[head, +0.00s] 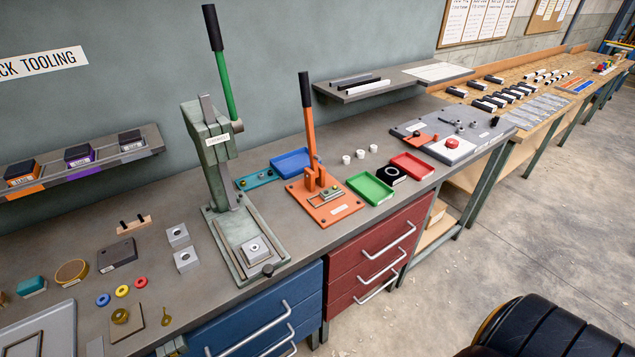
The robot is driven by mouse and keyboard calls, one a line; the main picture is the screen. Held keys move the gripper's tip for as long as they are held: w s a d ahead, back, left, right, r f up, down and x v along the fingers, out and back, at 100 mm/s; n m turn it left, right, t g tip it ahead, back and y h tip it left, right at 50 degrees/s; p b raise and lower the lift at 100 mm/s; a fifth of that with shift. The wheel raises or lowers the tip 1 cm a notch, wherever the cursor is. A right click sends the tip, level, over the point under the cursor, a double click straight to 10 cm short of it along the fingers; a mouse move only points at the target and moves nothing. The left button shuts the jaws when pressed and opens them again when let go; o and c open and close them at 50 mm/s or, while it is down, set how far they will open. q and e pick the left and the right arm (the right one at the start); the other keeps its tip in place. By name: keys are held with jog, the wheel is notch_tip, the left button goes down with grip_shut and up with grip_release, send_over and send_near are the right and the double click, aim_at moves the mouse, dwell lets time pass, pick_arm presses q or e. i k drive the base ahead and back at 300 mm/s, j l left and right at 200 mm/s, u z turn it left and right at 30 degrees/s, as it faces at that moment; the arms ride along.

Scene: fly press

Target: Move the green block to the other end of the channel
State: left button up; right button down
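No plain green block in a channel can be made out with certainty. A small teal block-like item (32,286) lies on the bench at far left. I cannot tell which part is the channel; a small pale slotted fixture (326,196) sits on the orange press base. Neither of my grippers is in view.
A green fly press (212,150) and an orange lever press (315,178) stand on the grey bench. Blue (293,161), green (370,188) and red (412,165) trays lie around the orange press. A black padded item (550,330) is at lower right. Open floor (460,265) lies in front.

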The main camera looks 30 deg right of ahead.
aim_at(329, 192)
jog(key=i+l, duration=0.1)
jog(key=l, duration=0.8)
jog(key=l+u, duration=0.1)
jog(key=l, duration=0.85)
jog(key=i, duration=0.05)
